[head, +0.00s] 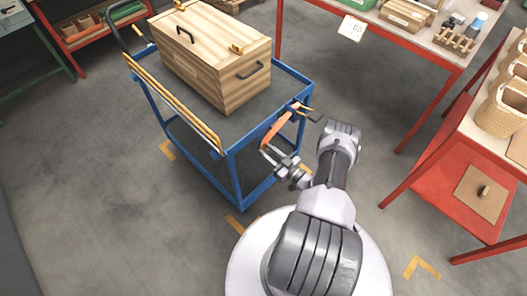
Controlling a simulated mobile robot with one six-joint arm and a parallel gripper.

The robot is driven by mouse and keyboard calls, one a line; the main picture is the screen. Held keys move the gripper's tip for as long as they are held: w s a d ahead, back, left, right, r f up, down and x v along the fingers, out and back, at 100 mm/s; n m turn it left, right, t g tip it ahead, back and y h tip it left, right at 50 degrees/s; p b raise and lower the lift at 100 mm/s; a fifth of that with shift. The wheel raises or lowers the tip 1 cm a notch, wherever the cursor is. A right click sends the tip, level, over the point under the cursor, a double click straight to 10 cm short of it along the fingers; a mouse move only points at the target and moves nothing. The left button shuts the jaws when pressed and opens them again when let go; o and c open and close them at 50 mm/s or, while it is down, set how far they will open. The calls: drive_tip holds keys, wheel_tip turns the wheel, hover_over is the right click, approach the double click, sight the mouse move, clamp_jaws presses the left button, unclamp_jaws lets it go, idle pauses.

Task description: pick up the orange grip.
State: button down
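A long orange piece, which looks like the orange grip (277,129), shows at the front right corner of the blue cart (230,158). It slants from small dark and yellowish parts (301,110) at the cart's right rail down to the left. My gripper (271,151) is at its lower left end, in front of the cart. The gripper overlaps that end in the picture. At this size I cannot tell whether the fingers touch it, or whether they are open or shut.
A wooden chest (212,55) with dark handles stands on the cart. Long yellowish bars (175,102) lie along the cart's left side. Red-legged tables (425,48) with baskets (502,108) stand at right. The grey floor (110,190) at left is clear.

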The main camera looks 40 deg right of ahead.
drive_tip(key=shift+r, duration=0.25)
drive_tip(key=s+d+p, duration=0.1)
drive_tip(key=s+p, duration=0.1)
drive_tip(key=s, duration=1.6)
drive_tip(key=shift+d, duration=0.2)
